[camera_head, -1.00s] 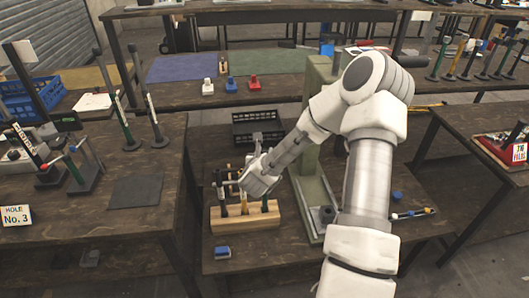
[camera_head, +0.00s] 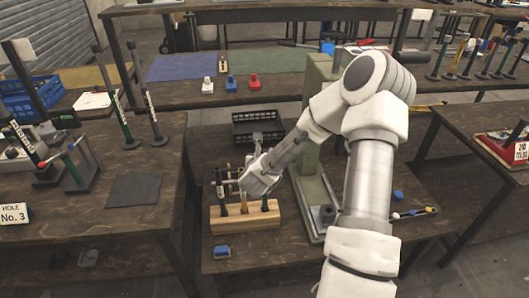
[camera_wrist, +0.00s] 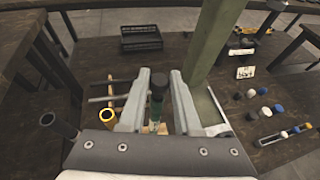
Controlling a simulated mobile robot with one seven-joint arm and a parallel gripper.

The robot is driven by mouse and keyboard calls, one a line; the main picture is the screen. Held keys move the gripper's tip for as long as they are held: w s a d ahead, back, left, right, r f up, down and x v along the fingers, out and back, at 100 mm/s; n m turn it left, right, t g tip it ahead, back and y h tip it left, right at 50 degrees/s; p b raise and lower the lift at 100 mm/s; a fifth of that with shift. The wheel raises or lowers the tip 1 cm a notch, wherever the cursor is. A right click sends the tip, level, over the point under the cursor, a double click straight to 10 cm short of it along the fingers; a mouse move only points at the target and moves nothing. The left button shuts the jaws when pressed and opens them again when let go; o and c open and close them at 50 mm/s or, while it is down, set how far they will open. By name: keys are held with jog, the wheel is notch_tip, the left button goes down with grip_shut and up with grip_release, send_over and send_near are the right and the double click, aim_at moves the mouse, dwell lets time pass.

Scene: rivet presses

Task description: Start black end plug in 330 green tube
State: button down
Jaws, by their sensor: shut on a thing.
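My gripper (camera_wrist: 159,88) points down over the wooden rack (camera_head: 246,217) on the middle table. It is shut on the black end plug (camera_wrist: 158,80), a short dark cylinder between the fingers in the wrist view. Just below the plug is a green tube (camera_wrist: 154,120), standing in the rack. Plug and tube look in line, but I cannot tell whether they touch. In the head view my gripper (camera_head: 257,184) hides the plug. The print on the tube is not readable.
A yellow tube (camera_wrist: 107,117) and a dark tube (camera_wrist: 60,125) stand left of the gripper. A green press column (camera_wrist: 212,40) rises close on the right. Several coloured caps (camera_wrist: 265,92) lie beyond it. A black crate (camera_head: 258,127) stands behind.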

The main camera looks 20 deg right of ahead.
jog(key=shift+f+b, duration=0.7)
jog(key=shift+f, duration=0.1)
jog(key=c, duration=0.5)
grip_release()
jog(key=p+v, duration=1.3)
jog(key=v, duration=0.4)
jog(key=shift+s+a+r, duration=0.1)
jog(key=shift+r, duration=0.05)
